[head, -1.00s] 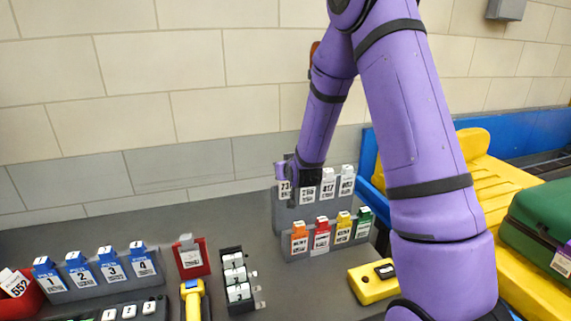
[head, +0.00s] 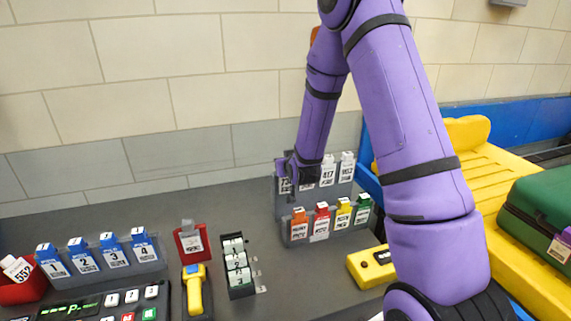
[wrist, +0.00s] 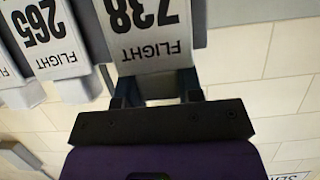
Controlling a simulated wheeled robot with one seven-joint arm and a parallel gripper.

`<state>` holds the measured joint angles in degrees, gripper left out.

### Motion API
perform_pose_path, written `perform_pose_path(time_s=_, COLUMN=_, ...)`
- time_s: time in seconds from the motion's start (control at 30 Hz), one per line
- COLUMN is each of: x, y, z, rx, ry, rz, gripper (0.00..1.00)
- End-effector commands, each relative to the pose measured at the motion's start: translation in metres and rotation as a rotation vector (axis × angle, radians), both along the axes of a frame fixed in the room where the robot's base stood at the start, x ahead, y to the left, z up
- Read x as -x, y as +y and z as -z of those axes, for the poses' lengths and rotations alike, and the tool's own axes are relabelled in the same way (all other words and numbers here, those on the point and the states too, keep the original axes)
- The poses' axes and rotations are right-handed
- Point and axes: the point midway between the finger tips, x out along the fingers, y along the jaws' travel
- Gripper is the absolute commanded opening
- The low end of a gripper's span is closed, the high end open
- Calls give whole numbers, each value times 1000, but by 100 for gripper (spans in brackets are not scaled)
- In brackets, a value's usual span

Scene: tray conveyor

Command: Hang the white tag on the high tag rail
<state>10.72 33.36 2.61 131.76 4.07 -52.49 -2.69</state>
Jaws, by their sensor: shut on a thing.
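The white tag (wrist: 150,40), printed 738 FLIGHT, shows upside down at the top of the wrist view. My gripper (wrist: 158,88) is shut on the end of this tag between its two dark fingers. In the head view the tag (head: 284,186) is at the left end of the high tag rail (head: 318,202), partly hidden by my gripper. White tags 417 (head: 327,172) and 403 (head: 347,168) hang on the same rail. Tag 265 (wrist: 45,35) hangs beside the held tag. Whether the held tag's hole is on a peg cannot be seen.
Below, a lower rail holds orange (head: 299,225), red, yellow and green tags. A yellow device (head: 370,266) lies to the right. Blue numbered tags (head: 110,250), a red holder (head: 190,242) and a yellow scanner (head: 194,290) are to the left. The yellow conveyor (head: 500,180) carries a green case (head: 535,215).

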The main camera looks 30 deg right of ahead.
Motion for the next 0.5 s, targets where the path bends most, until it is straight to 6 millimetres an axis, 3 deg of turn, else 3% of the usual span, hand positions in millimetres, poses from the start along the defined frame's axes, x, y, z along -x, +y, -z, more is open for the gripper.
perform_pose_path(time_s=0.03, x=0, y=0, z=0, rx=0, ry=0, rz=0, gripper=10)
perform_pose_path(time_s=0.07, x=0, y=0, z=0, rx=0, ry=0, rz=0, gripper=38)
perform_pose_path(time_s=0.17, x=0, y=0, z=0, rx=0, ry=0, rz=0, gripper=61)
perform_pose_path(time_s=0.5, x=2, y=0, z=-1, rx=0, ry=1, rz=0, gripper=64)
